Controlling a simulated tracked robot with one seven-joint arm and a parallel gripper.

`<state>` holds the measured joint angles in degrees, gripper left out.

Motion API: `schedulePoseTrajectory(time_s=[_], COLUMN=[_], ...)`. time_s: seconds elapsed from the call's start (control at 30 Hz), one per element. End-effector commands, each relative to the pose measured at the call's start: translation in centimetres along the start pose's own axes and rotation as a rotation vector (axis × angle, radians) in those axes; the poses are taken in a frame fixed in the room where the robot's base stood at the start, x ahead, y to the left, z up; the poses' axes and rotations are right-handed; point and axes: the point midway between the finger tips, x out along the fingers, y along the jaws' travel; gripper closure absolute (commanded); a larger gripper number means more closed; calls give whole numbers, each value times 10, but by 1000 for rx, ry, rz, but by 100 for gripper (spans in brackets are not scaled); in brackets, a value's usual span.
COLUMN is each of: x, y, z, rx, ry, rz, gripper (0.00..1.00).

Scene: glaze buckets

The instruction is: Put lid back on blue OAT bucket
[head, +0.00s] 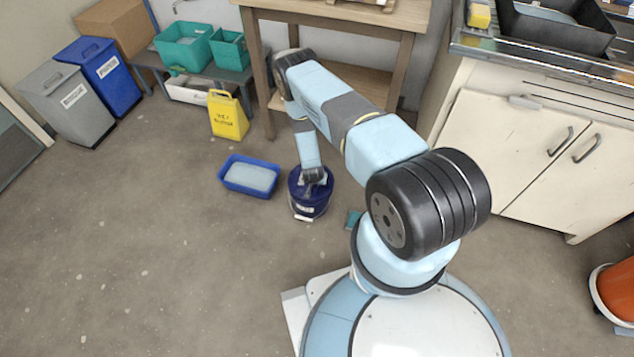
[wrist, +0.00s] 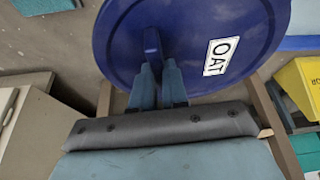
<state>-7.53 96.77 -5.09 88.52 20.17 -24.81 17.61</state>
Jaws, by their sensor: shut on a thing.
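The dark blue bucket (head: 308,200) stands on the floor below my arm, with a white label on its front. My gripper (head: 314,177) is directly over the bucket's top and points down. In the wrist view my gripper (wrist: 158,72) is shut on the upright grip of the round blue lid (wrist: 195,35). The lid carries a white label reading OAT. The lid hides what is under it in the wrist view. In the head view my gripper covers part of the bucket's top, so I cannot tell whether the lid is seated or just above the rim.
A blue tray (head: 249,177) with pale contents lies left of the bucket. A wooden table (head: 342,14) is at the back, and white cabinets (head: 510,150) are at the right. Open floor lies at the left and front.

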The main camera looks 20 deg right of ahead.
Motion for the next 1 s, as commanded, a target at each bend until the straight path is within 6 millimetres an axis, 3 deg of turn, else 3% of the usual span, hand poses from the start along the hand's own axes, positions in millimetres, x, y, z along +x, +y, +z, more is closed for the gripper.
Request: schedulePoseTrajectory(time_s=[1.0], x=[6], y=[0], z=[2], rx=[1], ry=[0], rz=[0], gripper=[100])
